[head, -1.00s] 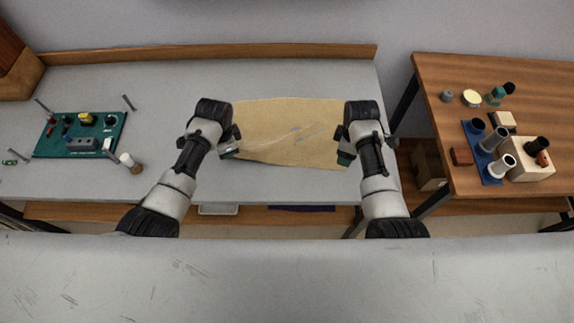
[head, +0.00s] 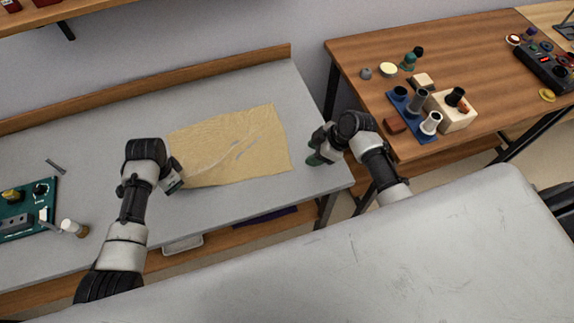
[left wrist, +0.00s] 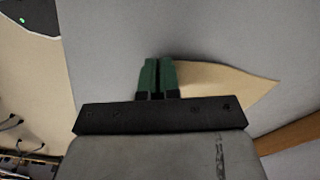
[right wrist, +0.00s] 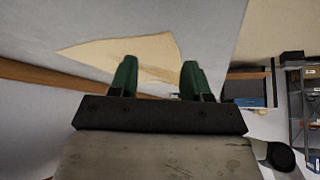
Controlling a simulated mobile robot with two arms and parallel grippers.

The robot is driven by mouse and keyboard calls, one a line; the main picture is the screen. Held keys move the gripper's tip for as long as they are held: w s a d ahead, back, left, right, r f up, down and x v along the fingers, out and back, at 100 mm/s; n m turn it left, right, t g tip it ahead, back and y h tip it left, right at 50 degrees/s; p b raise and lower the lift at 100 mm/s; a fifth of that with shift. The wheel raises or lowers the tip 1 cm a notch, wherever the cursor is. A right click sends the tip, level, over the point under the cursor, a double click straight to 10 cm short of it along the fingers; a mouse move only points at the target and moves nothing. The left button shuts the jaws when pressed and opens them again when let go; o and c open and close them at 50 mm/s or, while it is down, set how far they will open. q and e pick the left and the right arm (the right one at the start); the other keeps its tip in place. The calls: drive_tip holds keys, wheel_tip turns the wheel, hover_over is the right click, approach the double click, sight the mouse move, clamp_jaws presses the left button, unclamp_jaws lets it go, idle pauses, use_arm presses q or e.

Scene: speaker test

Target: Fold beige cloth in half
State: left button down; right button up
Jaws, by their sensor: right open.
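The beige cloth (head: 225,155) lies spread on the grey table, with faint creases running diagonally across it. My left gripper (head: 175,183) is at its near left corner; in the left wrist view its fingers (left wrist: 158,75) are close together, beside the cloth's edge (left wrist: 215,85). I cannot tell whether a bit of cloth is pinched between them. My right gripper (head: 316,158) is off the cloth, just right of it, near the table's right end. Its fingers (right wrist: 157,78) stand apart and empty in the right wrist view, with the cloth (right wrist: 130,52) beyond them.
A green board (head: 25,212) with small parts and a white-capped bottle (head: 73,228) are at the table's left. A wooden table (head: 440,55) on the right holds a blue rack (head: 413,118) and a beige block (head: 452,113). A wooden ledge (head: 190,83) runs along the back.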

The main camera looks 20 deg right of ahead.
sight(286, 166)
drive_tip(key=shift+t+y, duration=0.4)
drive_tip(key=shift+y, duration=0.2)
drive_tip(key=shift+s+a+x, duration=0.1)
drive_tip(key=shift+a+x, duration=0.05)
drive_tip(key=shift+x, duration=1.85)
drive_tip(key=shift+s+a+x, duration=0.1)
drive_tip(key=shift+a+x, duration=0.05)
drive_tip(key=shift+x, duration=1.8)
drive_tip(key=shift+a+r, duration=0.1)
drive_tip(key=shift+a, duration=0.05)
clamp_jaws()
drive_tip(key=shift+r, duration=2.5)
